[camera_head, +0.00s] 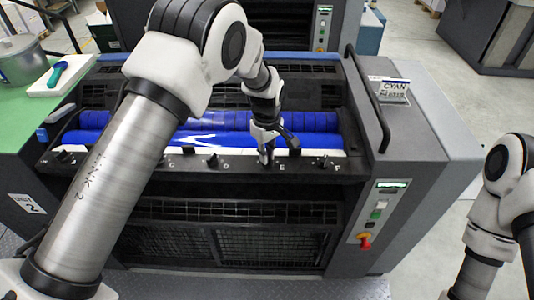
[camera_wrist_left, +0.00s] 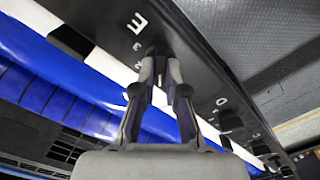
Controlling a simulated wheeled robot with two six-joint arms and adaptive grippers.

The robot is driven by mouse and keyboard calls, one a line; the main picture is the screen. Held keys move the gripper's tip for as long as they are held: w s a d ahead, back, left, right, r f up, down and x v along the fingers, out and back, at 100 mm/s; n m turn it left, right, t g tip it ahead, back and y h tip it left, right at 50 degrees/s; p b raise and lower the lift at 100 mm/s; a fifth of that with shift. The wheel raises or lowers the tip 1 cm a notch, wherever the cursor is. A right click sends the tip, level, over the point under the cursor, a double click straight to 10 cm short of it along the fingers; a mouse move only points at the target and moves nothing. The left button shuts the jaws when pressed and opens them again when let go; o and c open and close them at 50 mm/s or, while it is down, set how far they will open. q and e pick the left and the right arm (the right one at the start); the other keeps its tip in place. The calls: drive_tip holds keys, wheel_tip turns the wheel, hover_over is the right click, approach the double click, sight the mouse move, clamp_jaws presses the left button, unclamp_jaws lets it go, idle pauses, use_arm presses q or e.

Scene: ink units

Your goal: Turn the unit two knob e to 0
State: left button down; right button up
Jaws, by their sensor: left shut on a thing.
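The ink unit (camera_head: 430,140) with the CYAN sign has a dark front rail carrying several lettered knobs. My left gripper (camera_head: 267,158) is at knob E, just left of the letter E, and hides most of that knob in the head view. In the left wrist view, my left gripper's fingers (camera_wrist_left: 161,68) are shut on knob E (camera_wrist_left: 160,72), one on each side, below the letter E and its small scale digits. The pointer direction of the knob is hard to tell. My right arm shows at the right edge; its gripper is out of view.
Knob D (camera_head: 213,160) and knob F (camera_head: 321,160) flank knob E. Blue rollers (camera_head: 310,121) lie behind the rail. A black handle bar (camera_head: 370,100) rises at the right. A panel with a red switch (camera_head: 366,241) is below. A green table (camera_head: 25,120) stands left.

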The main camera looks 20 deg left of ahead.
use_arm(q)
drive_tip(key=n, duration=0.6)
drive_tip(key=shift+s+n, duration=0.1)
drive_tip(key=shift+n, duration=0.2)
idle(0.4)
drive_tip(key=c, duration=1.2)
unclamp_jaws()
drive_tip(key=shift+r, duration=0.1)
wheel_tip(320, 180, up, 12)
drive_tip(key=shift+f, duration=0.1)
